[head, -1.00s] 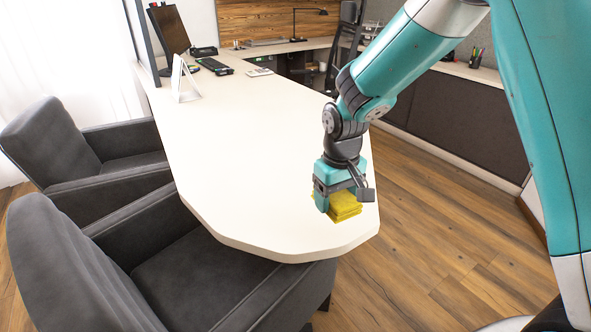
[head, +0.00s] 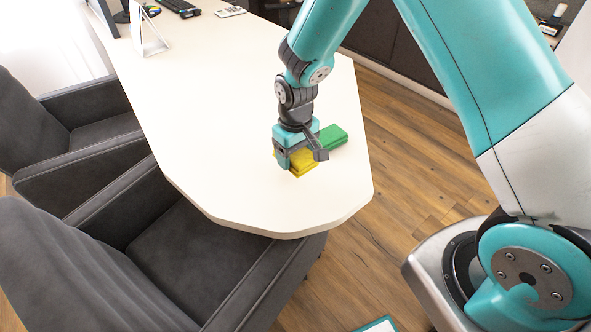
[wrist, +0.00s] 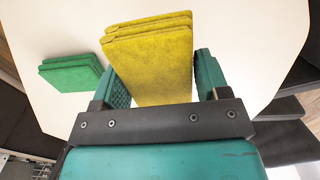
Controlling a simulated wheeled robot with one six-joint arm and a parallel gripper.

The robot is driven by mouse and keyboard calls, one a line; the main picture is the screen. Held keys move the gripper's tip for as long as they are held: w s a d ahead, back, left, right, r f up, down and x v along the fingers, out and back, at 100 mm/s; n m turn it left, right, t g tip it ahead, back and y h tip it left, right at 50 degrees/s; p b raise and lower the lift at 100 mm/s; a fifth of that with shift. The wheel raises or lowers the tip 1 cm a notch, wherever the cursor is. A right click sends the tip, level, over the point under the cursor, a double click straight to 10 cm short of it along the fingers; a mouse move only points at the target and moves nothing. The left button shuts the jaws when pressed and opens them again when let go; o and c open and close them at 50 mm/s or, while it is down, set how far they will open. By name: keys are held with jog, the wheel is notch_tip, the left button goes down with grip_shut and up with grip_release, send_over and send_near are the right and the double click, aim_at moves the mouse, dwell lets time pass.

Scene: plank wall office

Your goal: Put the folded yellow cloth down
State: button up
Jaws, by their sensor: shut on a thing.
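The folded yellow cloth (head: 303,162) is a small layered stack held in my gripper (head: 298,157), over the white desk near its rounded end. In the wrist view the yellow cloth (wrist: 152,62) sits between the two teal fingers of my gripper (wrist: 160,78), its layered edge facing up in the picture. My gripper is shut on it and points down. I cannot tell whether the cloth's underside touches the desk. Part of the cloth is hidden behind the fingers in the head view.
A folded green cloth (head: 333,137) lies on the white desk (head: 230,110), close beside the yellow one; it also shows in the wrist view (wrist: 70,74). Grey armchairs (head: 190,260) stand along the left side. The desk left of my gripper is clear. A white stand (head: 148,38) is farther back.

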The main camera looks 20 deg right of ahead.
aim_at(296, 180)
notch_tip(296, 180, down, 7)
jog(key=shift+r, duration=0.15)
dwell(0.4)
jog(key=shift+f, duration=0.25)
jog(key=o, duration=0.8)
jog(key=shift+r, duration=0.1)
